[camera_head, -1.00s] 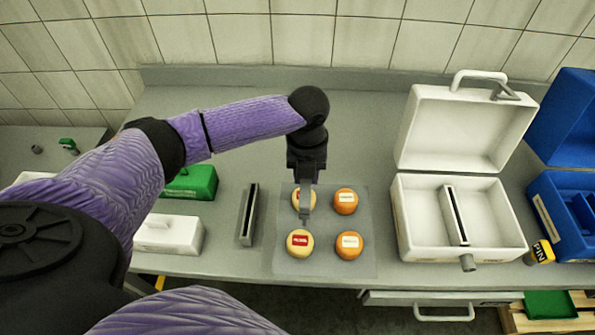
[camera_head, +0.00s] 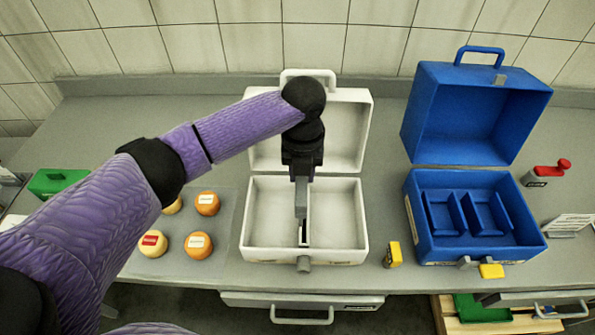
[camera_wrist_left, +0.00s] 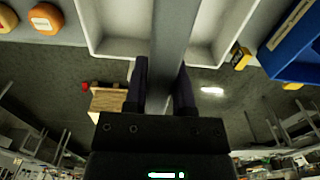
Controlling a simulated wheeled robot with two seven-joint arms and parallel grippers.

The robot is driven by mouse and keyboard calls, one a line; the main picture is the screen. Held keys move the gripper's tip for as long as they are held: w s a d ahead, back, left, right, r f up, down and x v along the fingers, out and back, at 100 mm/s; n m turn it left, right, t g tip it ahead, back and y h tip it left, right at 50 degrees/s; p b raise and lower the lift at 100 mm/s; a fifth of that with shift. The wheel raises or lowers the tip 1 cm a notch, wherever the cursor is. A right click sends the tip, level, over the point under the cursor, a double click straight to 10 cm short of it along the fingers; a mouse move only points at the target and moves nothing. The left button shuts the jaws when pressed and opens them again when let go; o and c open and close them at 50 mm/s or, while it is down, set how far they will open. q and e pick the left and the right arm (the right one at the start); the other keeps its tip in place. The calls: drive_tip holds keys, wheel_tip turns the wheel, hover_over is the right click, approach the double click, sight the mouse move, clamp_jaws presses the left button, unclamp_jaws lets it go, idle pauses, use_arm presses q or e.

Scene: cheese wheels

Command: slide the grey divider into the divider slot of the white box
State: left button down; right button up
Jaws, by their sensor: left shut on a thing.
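The white box (camera_head: 253,222) stands open on the counter, its lid raised at the back. A narrow upright divider slot with a dark gap (camera_head: 303,232) runs front to back in its middle. My left gripper (camera_head: 301,178) is over the box, shut on the grey divider (camera_head: 301,198), which points down in line with the slot. The divider covers part of the slot; I cannot tell whether its lower end has entered. In the left wrist view the grey divider (camera_wrist_left: 172,35) lies between the fingers (camera_wrist_left: 160,85) and crosses the white box (camera_wrist_left: 220,40). My right gripper is not in view.
An open blue box (camera_head: 420,225) stands to the right, with a yellow block (camera_head: 393,255) between the boxes. A mat (camera_head: 228,225) with several cheese wheels (camera_head: 199,245) lies to the left. A tiled wall (camera_head: 200,45) is behind.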

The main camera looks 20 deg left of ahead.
use_arm(q)
drive_tip(key=shift+w+d+r, duration=0.1)
drive_tip(key=shift+w+d, duration=0.05)
drive_tip(key=shift+d, duration=0.3)
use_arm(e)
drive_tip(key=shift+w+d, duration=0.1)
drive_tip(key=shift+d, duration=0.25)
use_arm(q)
drive_tip(key=shift+a, duration=0.1)
drive_tip(key=shift+r+p, duration=0.1)
drive_tip(key=shift+p, duration=0.35)
wheel_tip(320, 180, down, 6)
drive_tip(key=b, duration=0.3)
drive_tip(key=shift+b, duration=0.4)
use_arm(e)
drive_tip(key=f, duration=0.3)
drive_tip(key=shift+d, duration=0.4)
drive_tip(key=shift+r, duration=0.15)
use_arm(q)
drive_tip(key=shift+p, duration=0.3)
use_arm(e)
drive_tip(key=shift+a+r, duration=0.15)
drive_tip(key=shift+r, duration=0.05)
